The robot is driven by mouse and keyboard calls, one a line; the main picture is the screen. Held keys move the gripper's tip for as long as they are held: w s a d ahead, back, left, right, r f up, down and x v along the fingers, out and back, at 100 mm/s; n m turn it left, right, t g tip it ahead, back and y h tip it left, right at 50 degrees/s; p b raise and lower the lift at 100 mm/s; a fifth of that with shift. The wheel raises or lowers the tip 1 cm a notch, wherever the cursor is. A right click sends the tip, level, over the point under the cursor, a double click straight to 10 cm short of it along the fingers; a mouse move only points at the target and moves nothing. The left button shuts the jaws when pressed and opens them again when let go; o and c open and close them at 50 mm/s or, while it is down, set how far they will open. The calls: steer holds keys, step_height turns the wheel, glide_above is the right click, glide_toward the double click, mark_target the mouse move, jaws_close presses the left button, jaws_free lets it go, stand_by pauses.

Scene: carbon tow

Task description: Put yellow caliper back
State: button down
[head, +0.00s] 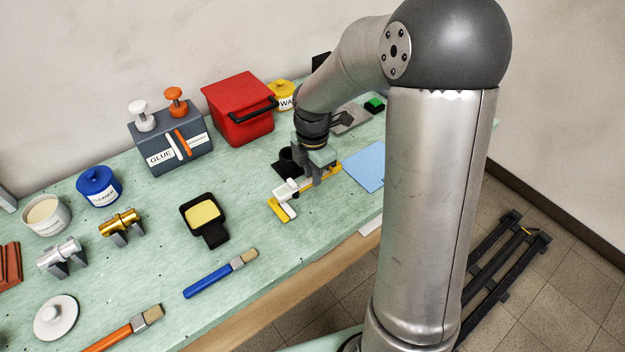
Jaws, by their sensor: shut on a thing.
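The yellow caliper (279,209) is near the middle of the bench in the head view. It has a yellow bar and a pale, whitish part at its left end. My gripper (317,182) points down over the caliper and is shut on its bar. The fingers cover part of the bar, and its right end shows just past them. I cannot tell whether the caliper touches the bench or is held slightly above it. A dark cup-like holder (290,163) stands right behind the gripper and is partly hidden.
A blue sheet (366,166) lies to the right of the gripper. A red box (238,107), a glue stand (168,139) and a yellow jar (283,93) stand behind. A black tray with a yellow pad (203,214) and a blue brush (220,274) lie left. Bench between brush and caliper is clear.

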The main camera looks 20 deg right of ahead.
steer(key=shift+a+f, duration=0.1)
steer(key=shift+f, duration=1.45)
steer(key=c, duration=1.3)
jaws_free()
steer(key=shift+f, duration=0.1)
step_height(320, 180, up, 12)
steer(key=s+a+m, duration=0.1)
steer(key=s+m, duration=2)
steer(key=s, duration=0.1)
steer(key=shift+a+f+m, duration=0.3)
steer(key=shift+a+m, duration=0.05)
steer(key=shift+m, duration=0.05)
steer(key=shift+w, duration=0.1)
